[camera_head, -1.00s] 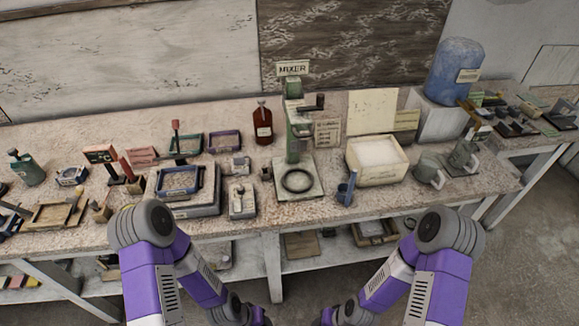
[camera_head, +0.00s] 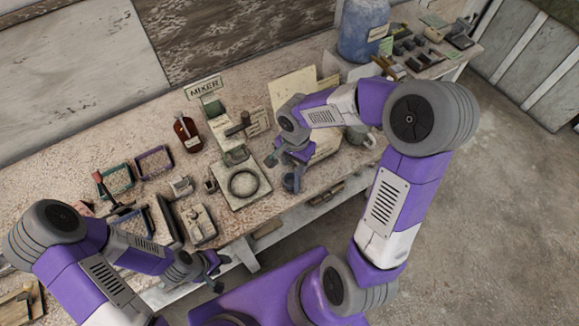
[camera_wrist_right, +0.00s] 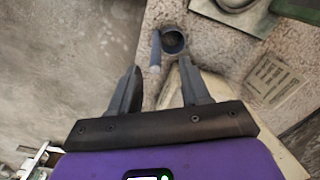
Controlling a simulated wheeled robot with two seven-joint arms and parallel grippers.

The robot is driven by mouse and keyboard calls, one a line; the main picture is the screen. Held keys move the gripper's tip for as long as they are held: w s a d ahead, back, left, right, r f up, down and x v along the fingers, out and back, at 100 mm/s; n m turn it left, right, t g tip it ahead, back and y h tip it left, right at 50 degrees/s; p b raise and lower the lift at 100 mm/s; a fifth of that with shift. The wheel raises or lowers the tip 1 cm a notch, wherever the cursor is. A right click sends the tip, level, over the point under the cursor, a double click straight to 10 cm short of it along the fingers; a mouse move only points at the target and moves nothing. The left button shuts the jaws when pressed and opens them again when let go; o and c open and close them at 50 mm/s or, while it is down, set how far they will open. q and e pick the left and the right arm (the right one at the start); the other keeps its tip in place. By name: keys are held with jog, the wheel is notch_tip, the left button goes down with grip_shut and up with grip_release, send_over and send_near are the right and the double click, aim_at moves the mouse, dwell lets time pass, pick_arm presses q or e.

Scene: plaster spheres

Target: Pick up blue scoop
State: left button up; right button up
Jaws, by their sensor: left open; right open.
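The blue scoop (camera_head: 291,183) stands near the front edge of the workbench, right of the mixer; its handle points up. In the right wrist view the scoop (camera_wrist_right: 173,43) shows its round open cup, with the handle at the cup's left. My right gripper (camera_head: 286,163) is open and empty, just above the scoop and partly covering it in the head view. In the wrist view the scoop lies beyond the two fingertips (camera_wrist_right: 161,72), not between the fingers. My left gripper (camera_head: 216,272) is open and empty, low in front of the bench edge.
The green mixer (camera_head: 233,155) with its ring plate (camera_head: 258,195) stands left of the scoop. A box behind the scoop is mostly hidden by my right arm. A grey mug (camera_head: 362,136) stands to the right. A brown bottle (camera_head: 187,134) stands behind left.

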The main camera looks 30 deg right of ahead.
aim_at(297, 174)
jog(key=f, duration=0.4)
jog(key=d+f, duration=0.1)
jog(key=f, duration=0.2)
jog(key=shift+s+f+b, duration=0.1)
jog(key=shift+s+b, duration=0.1)
jog(key=shift+b, duration=0.1)
jog(key=shift+a, duration=0.1)
grip_shut()
